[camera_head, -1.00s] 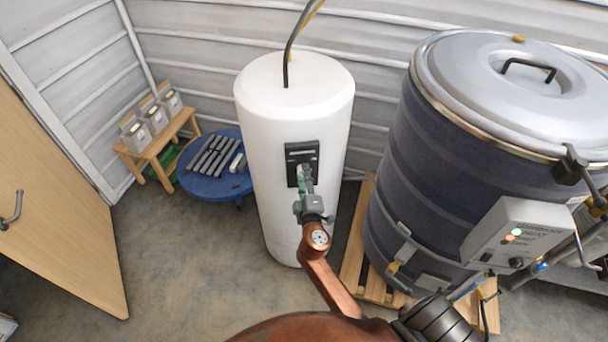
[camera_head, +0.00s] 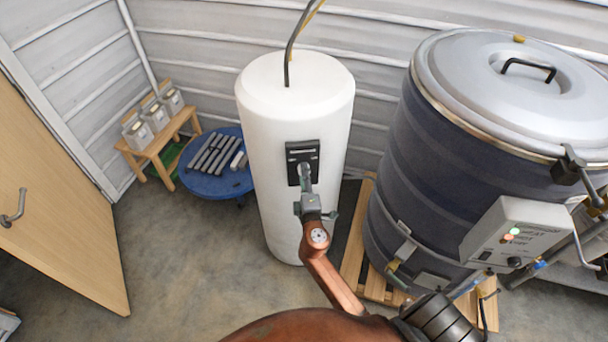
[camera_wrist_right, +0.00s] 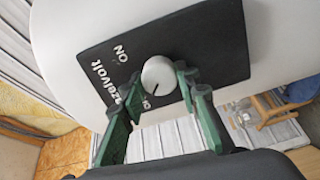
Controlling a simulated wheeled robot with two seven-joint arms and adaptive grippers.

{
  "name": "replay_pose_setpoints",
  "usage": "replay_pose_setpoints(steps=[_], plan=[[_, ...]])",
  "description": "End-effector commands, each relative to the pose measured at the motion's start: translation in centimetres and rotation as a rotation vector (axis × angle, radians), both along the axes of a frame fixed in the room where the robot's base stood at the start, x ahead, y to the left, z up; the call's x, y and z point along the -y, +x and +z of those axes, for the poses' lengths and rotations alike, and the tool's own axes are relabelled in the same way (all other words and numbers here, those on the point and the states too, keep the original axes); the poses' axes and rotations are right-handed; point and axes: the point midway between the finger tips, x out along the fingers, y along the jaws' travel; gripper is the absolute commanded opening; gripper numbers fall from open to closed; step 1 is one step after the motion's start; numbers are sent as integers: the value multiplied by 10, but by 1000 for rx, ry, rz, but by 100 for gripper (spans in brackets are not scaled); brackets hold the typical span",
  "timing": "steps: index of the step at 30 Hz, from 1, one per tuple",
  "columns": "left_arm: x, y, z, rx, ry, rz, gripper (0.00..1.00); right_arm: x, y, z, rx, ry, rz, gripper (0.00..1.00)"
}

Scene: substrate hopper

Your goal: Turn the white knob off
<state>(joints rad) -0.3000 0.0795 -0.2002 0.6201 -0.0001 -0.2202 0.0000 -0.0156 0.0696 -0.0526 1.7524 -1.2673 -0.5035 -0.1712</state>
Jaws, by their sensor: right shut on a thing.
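The white knob (camera_wrist_right: 158,76) sits on a black panel (camera_wrist_right: 205,42) with white lettering, including "ON"; a dark pointer line on the knob points toward its lower edge in the right wrist view. In the head view the panel (camera_head: 302,149) is on the front of a white cylinder (camera_head: 296,110). My right gripper (camera_head: 306,186) is in front of the panel and mostly hides the knob there. Its green fingers (camera_wrist_right: 161,82) are shut on the knob, one on each side. My left gripper is not in view.
A large dark-blue vat (camera_head: 425,165) with a grey lid and a control box (camera_head: 515,235) stands at right on a wooden pallet (camera_head: 354,240). A blue round table (camera_head: 215,185) and a wooden bench (camera_head: 165,155) are at left.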

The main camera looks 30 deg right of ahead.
Motion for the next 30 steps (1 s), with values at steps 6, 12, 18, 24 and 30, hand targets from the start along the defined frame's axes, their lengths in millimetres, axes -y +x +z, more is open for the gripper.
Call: replay_pose_setpoints(steps=[6, 12, 18, 24, 30], plan=[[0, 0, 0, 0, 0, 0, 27, -1, 0, -1, -1, -1, 2, 42], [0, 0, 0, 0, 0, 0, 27, 0, 0, 0, -1, 0, 1, 47], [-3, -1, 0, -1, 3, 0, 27, -2, -3, -1, -1, 0, 1, 47], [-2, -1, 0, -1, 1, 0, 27, -13, -29, -2, -2, 3, -1, 47], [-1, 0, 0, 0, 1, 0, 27, -31, -68, -2, -3, 3, 0, 47]])
